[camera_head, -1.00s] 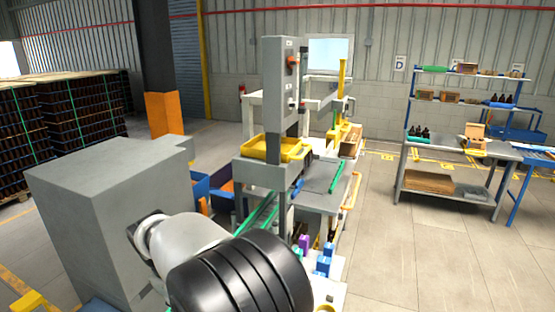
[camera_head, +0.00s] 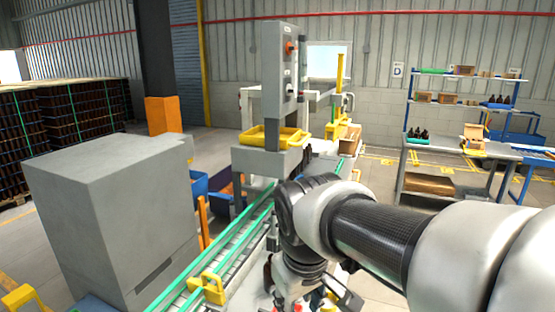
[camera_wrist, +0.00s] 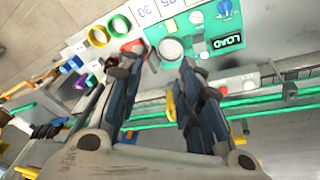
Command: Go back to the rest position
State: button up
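My gripper (camera_wrist: 160,68) is open in the wrist view, with its two dark fingers apart and nothing between them. Beyond the fingertips lies a green panel (camera_wrist: 200,52) marked LOAD, with white round pieces on it. In the camera_head view my arm reaches in from the right and bends down at the middle, above the front of the bench. The end of my arm is low in that view, and the gripper is hard to make out there. No bottle is in the gripper.
A conveyor with green rails (camera_head: 215,262) runs beside a large grey cabinet (camera_head: 110,215). A grey control post (camera_head: 278,80) and a yellow tray (camera_head: 262,136) stand behind my arm. Coloured rings (camera_wrist: 97,36) lie near the gripper. Shelves with dark bottles (camera_head: 418,134) stand far right; floor between is clear.

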jog(key=s+d+f+m+b, duration=0.3)
jog(key=s+d+f, duration=0.2)
jog(key=s, duration=0.3)
jog(key=s+d+f+m+t+b, duration=0.1)
jog(key=s+d+f+m+b, duration=0.1)
jog(key=s+d+f, duration=0.3)
jog(key=s+b, duration=0.1)
jog(key=s, duration=0.2)
jog(key=shift+s+m+b, duration=0.25)
jog(key=shift+m+b, duration=0.05)
jog(key=shift+m, duration=0.1)
jog(key=shift+f, duration=0.1)
